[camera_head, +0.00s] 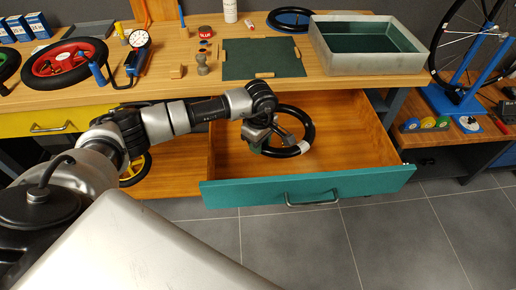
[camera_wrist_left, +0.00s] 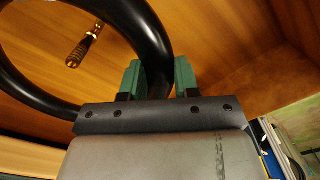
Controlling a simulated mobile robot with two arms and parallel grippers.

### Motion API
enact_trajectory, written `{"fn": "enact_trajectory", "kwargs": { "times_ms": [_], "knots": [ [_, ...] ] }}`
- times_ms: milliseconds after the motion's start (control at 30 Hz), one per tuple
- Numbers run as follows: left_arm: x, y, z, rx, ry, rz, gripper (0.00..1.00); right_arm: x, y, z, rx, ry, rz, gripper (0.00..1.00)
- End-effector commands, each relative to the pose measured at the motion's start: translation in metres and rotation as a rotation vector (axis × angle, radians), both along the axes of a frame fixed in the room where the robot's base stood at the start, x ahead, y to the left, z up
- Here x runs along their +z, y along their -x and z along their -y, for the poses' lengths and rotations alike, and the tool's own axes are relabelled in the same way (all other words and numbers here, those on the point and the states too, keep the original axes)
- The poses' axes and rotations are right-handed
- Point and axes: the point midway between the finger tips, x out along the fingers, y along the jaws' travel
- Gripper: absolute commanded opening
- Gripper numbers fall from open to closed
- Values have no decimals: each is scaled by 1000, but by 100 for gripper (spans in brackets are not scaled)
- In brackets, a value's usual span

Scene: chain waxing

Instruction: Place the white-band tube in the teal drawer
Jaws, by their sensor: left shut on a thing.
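The white-band tube (camera_head: 311,129) is a black ring with a white band (camera_head: 304,146) on its lower right. It shows over the inside of the open teal drawer (camera_head: 240,194), toward the drawer's left half. My left gripper (camera_head: 256,147) is shut on the tube's left side. In the left wrist view the green fingers (camera_wrist_left: 158,80) lie on both sides of the black tube (camera_wrist_left: 148,35), and a brass valve stem (camera_wrist_left: 82,48) shows inside the ring. I cannot tell whether the tube touches the drawer floor. My right gripper is not in view.
The workbench (camera_head: 380,82) lies above the drawer, with a green mat (camera_head: 262,58), a grey basin (camera_head: 365,62) and another black tube (camera_head: 291,12) on it. A red-rimmed wheel (camera_head: 63,62) is on the left. The drawer's right half is clear.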

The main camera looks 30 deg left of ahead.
Motion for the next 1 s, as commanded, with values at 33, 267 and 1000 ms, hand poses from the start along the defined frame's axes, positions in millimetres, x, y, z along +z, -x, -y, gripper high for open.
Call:
{"fn": "enact_trajectory", "kwargs": {
  "times_ms": [33,267,1000],
  "knots": [
    [-2,0,-5,1,0,0,0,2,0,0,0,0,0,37],
    [-23,1,-9,-1,1,-3,0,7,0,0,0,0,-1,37],
    [-48,0,-9,-1,1,1,56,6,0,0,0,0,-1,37]
  ]
}}
